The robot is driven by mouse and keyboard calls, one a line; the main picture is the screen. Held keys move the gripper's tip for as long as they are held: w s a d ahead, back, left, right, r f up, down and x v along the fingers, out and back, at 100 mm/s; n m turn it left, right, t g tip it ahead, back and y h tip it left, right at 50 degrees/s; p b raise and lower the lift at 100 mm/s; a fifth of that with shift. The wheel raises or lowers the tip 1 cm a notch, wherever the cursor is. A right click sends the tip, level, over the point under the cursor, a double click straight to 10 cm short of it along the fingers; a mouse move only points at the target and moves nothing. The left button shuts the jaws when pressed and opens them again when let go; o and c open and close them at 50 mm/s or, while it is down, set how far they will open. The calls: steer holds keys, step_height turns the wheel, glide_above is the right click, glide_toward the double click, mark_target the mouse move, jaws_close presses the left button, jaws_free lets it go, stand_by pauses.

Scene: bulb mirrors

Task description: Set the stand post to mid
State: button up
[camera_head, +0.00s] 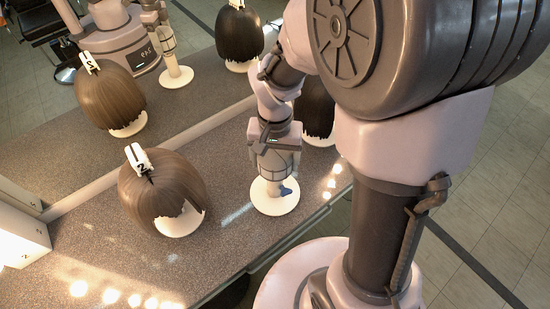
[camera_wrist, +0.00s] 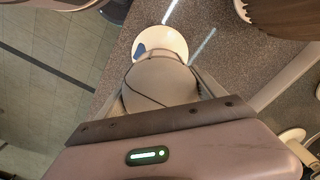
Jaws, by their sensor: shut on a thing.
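The stand (camera_head: 275,203) has a round white base on the grey speckled counter, with a small blue part (camera_head: 287,191) low on its right side. In the wrist view the base (camera_wrist: 172,40) and the blue part (camera_wrist: 139,50) show beyond a pale rounded top (camera_wrist: 160,84) with a thin dark line across it. My gripper (camera_head: 278,165) is directly above the base, shut on this pale top, with a finger on each side of it. The post itself is mostly hidden below the top, so its height is hard to tell.
A brown wig (camera_head: 160,188) with a white clip marked 2 stands on a white base to the left. A dark wig (camera_head: 318,110) is close behind my arm. The mirror (camera_head: 195,55) along the back reflects wigs and my arm. The counter's front-left part is clear.

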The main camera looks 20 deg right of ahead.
step_height(320, 180, up, 3)
steer(key=p, duration=0.2)
steer(key=shift+r+p, duration=0.15)
steer(key=shift+p, duration=0.25)
steer(key=o, duration=2.1)
steer(key=shift+c, duration=0.2)
step_height(320, 180, up, 17)
steer(key=p, duration=0.6)
steer(key=n+t+y+b, duration=0.15)
steer(key=t+b, duration=0.45)
steer(key=b, duration=0.6)
glide_toward(275, 151)
steer(key=s+a+r, duration=0.2)
steer(key=s+a, duration=0.3)
steer(key=s, duration=0.2)
steer(key=shift+w+a+m+y+p, duration=0.15)
steer(key=shift+w+m+y+p, duration=0.1)
steer(key=shift+p, duration=0.05)
